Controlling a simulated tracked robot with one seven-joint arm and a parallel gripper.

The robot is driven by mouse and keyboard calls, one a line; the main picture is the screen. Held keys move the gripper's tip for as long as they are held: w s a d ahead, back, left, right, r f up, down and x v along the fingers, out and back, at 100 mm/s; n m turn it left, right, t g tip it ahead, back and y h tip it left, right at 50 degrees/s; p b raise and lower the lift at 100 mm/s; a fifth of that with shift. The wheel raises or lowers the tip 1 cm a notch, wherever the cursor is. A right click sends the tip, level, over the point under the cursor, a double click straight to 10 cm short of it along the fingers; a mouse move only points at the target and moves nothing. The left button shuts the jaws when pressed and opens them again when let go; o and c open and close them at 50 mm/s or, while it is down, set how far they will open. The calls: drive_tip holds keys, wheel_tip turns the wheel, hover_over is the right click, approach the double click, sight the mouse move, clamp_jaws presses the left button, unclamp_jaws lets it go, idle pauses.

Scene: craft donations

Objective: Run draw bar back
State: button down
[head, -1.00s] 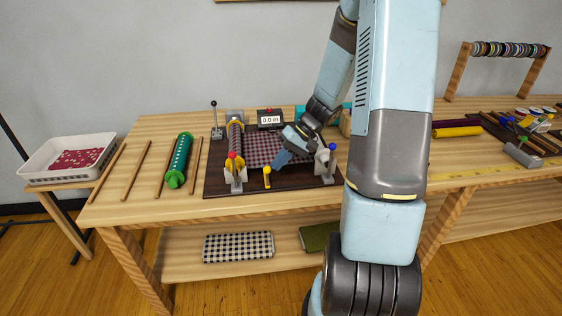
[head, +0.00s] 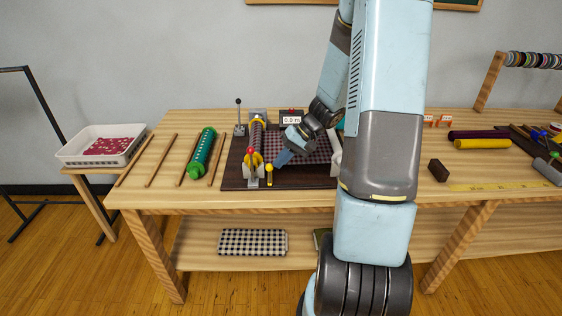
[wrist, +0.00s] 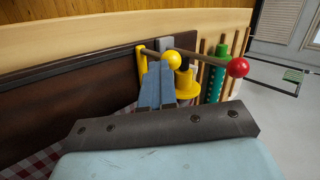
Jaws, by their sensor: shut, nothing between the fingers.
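The cloth-measuring rig stands on a dark board (head: 232,178) with a red checked cloth (head: 306,146) across it. A yellow piece with a ball knob (head: 269,168), seemingly the draw bar's handle, is near the front edge; its ball also shows in the wrist view (wrist: 171,60). My gripper (head: 278,161) is shut and empty, close to the right of it. In the wrist view my fingertips (wrist: 161,66) are right by the yellow ball; I cannot tell whether they touch. The rest of the bar is hidden. A red-knobbed lever (head: 250,150) stands just left.
A counter (head: 291,118) reads about 0.0 m behind the cloth. A green roll (head: 201,153) and several wooden rods lie left of the board. A white tray (head: 101,146) stands further left. My arm hides the board's right end.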

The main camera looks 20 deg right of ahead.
drive_tip(key=shift+s+a, duration=0.1)
drive_tip(key=shift+a, duration=0.2)
drive_tip(key=shift+a, duration=0.1)
drive_tip(key=d+f+v, duration=0.2)
drive_tip(key=v, duration=1.1)
drive_tip(key=shift+d+r, duration=0.2)
drive_tip(key=shift+d, duration=0.2)
drive_tip(key=shift+r, duration=0.1)
drive_tip(key=s+a+r+n+t+h, duration=0.2)
drive_tip(key=s+a+r+h, duration=0.6)
drive_tip(key=s+a+r, duration=0.8)
drive_tip(key=shift+s+a+r+t, duration=0.35)
drive_tip(key=shift+s+r+t, duration=0.6)
drive_tip(key=shift+s, duration=0.95)
